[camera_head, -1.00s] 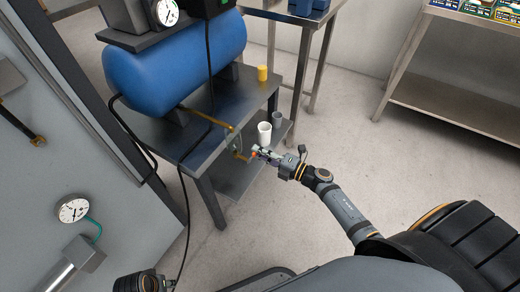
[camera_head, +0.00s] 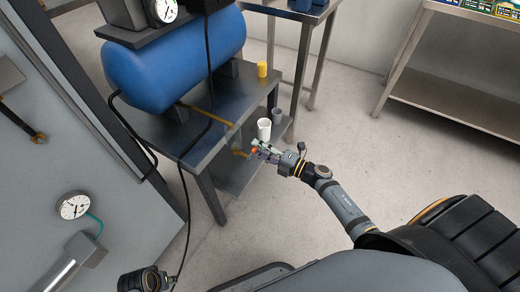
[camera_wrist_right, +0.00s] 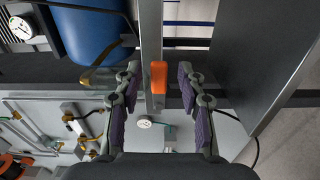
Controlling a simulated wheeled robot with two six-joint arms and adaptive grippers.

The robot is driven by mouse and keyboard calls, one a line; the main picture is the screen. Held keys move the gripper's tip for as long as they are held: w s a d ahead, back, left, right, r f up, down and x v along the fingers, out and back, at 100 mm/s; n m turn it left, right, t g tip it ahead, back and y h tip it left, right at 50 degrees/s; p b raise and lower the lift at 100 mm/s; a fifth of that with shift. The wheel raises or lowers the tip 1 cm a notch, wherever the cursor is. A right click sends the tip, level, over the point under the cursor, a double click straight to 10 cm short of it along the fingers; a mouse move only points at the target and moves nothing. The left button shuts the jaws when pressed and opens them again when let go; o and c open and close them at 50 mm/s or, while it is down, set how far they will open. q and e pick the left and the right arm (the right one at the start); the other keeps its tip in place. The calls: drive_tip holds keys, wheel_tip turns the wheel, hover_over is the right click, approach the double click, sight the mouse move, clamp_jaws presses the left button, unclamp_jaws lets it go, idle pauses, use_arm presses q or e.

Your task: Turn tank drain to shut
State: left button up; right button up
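The blue tank (camera_head: 175,65) lies on a dark metal table, with a brass drain pipe (camera_head: 196,111) running from it past the table's front edge. A small orange handle (camera_head: 254,150) shows at my right gripper (camera_head: 259,150). In the right wrist view the orange handle (camera_wrist_right: 158,77) stands between the two spread fingers of the right gripper (camera_wrist_right: 159,80), with a gap on both sides. The right gripper is open and empty. A dark ringed end of my left arm (camera_head: 145,280) shows at the bottom left; its fingers cannot be made out.
The dark table (camera_head: 250,95) has a lower shelf, with a white cup (camera_head: 264,129) and a grey cup (camera_head: 278,117) near the gripper. A yellow cylinder (camera_head: 262,69) stands on top. A black cable (camera_head: 183,200) hangs in front. The floor to the right is clear.

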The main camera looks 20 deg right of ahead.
drive_tip(key=v, duration=1.2)
drive_tip(key=shift+w, duration=0.1)
idle(0.4)
